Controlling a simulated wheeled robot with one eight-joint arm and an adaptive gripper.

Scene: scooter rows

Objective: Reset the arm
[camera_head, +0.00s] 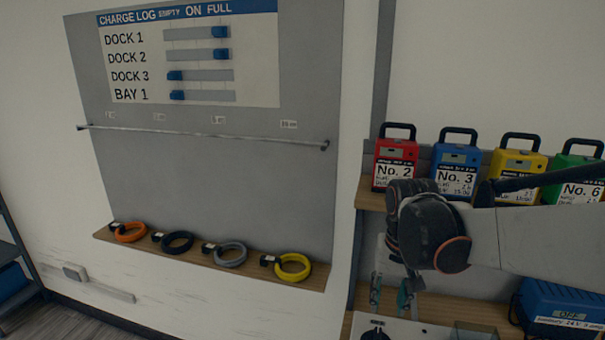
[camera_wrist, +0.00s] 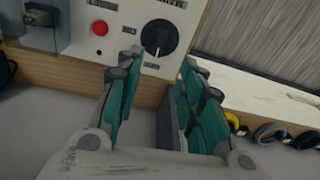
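My gripper (camera_head: 390,297) hangs down in front of the right-hand shelf unit in the head view, with my arm reaching in from the right edge. In the wrist view my gripper (camera_wrist: 160,68) has its two teal-padded fingers apart, with a clear gap between them. I see nothing held. A white control panel (camera_wrist: 116,22) with a red button (camera_wrist: 99,28) and a black knob (camera_wrist: 160,37) lies beyond the fingertips. Whether the fingers touch anything cannot be told.
Red (camera_head: 397,152), blue (camera_head: 455,158), yellow (camera_head: 516,163) and green (camera_head: 580,166) battery packs stand on the upper shelf. A blue unit (camera_head: 563,305) sits lower right. Coloured rings, including a yellow one (camera_head: 293,267), lie on the left ledge below a rail (camera_head: 205,135) and charge log board (camera_head: 190,55).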

